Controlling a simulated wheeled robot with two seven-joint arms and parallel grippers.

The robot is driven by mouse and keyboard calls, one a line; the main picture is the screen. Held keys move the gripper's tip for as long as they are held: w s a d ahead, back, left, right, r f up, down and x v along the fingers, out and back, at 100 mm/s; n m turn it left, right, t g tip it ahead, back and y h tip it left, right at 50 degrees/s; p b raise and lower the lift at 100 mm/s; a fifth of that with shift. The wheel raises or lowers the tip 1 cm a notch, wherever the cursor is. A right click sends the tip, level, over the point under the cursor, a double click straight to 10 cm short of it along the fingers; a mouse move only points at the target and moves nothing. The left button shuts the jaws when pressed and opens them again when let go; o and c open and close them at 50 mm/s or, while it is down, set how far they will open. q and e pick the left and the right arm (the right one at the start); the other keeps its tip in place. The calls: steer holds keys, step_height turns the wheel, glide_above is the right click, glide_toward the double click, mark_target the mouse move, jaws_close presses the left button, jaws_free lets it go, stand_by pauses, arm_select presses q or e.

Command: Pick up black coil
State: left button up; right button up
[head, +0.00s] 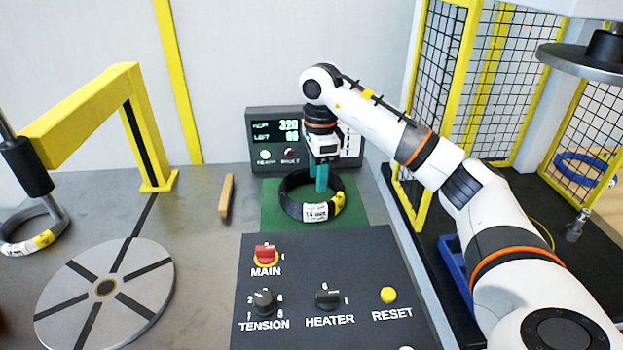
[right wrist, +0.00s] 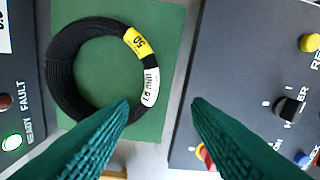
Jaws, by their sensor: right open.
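The black coil (head: 290,203) lies flat on a green mat (head: 272,222) in front of the display box. It has a yellow tag and a white label. In the right wrist view the coil (right wrist: 62,72) lies left of centre, its labels facing the fingers. My right gripper (head: 318,180) reaches down over the coil, its two teal fingers apart. In the right wrist view the open fingers (right wrist: 160,106) have nothing between them; the left fingertip overlaps the coil's lower edge in the picture. I cannot tell whether it touches. My left gripper is not in view.
A control panel (head: 290,315) with knobs stands in front of the mat. A display box (head: 262,135) stands behind. A wooden bar (head: 226,195), a round turntable (head: 60,290) and a yellow frame (head: 90,105) are to the left. Another labelled coil (head: 20,248) is at the left edge.

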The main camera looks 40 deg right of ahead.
mark_target(318, 204)
steer(key=shift+w+d, duration=0.2)
steer(key=shift+d, duration=0.25)
steer(key=shift+w+d+f, duration=0.1)
steer(key=shift+f, duration=0.2)
steer(key=f, duration=0.5)
steer(key=shift+s+p, duration=0.25)
steer(key=shift+p, duration=0.05)
steer(key=shift+w+f, duration=0.15)
steer(key=shift+f, duration=0.45)
steer(key=shift+w+f+p, duration=0.2)
steer(key=shift+f+p, duration=0.3)
steer(key=shift+f, duration=1.85)
jaws_close()
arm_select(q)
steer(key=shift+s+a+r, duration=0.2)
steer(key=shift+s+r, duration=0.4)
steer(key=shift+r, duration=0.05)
arm_select(e)
steer(key=shift+w+r, duration=0.15)
